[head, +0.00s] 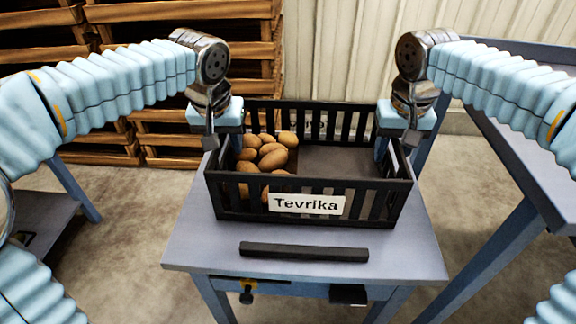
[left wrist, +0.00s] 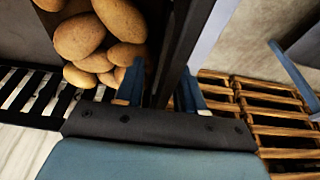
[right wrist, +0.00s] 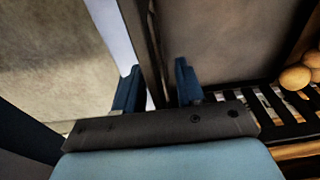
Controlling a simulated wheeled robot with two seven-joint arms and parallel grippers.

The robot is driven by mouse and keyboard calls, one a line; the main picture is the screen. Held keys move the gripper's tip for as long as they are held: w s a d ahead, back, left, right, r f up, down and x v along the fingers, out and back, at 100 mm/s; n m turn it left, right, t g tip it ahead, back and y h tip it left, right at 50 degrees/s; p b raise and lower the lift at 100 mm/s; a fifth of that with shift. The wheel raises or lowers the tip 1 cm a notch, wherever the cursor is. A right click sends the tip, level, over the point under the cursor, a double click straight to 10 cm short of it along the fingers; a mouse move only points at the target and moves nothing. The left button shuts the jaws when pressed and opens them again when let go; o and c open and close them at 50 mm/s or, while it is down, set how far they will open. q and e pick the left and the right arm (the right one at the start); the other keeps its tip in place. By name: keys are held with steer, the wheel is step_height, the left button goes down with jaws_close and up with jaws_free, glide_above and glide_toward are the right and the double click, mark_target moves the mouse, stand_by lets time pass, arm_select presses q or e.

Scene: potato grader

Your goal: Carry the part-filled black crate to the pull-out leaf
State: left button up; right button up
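The black slatted crate (head: 380,206), labelled "Tevrika", stands upright on a small grey table (head: 200,250). Several potatoes (head: 272,158) lie in its left part; the right part of its floor is bare. My left gripper (head: 212,140) is at the left end wall, which shows between its parted fingers in the left wrist view (left wrist: 160,92). My right gripper (head: 396,145) is at the right end wall, with its fingers apart on either side of it in the right wrist view (right wrist: 158,90). I cannot tell which surface is the pull-out leaf.
A dark bar (head: 304,252) lies on the table in front of the crate. A yellow-and-black knob (head: 247,290) sits under the front edge. A larger blue-framed table (head: 530,150) stands close on the right. Wooden pallets (head: 190,12) are stacked behind left.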

arm_select(q)
jaws_close()
arm_select(e)
jaws_close()
arm_select(q)
steer(key=shift+r, duration=0.15)
arm_select(e)
steer(key=shift+r, duration=0.1)
stand_by(0.9)
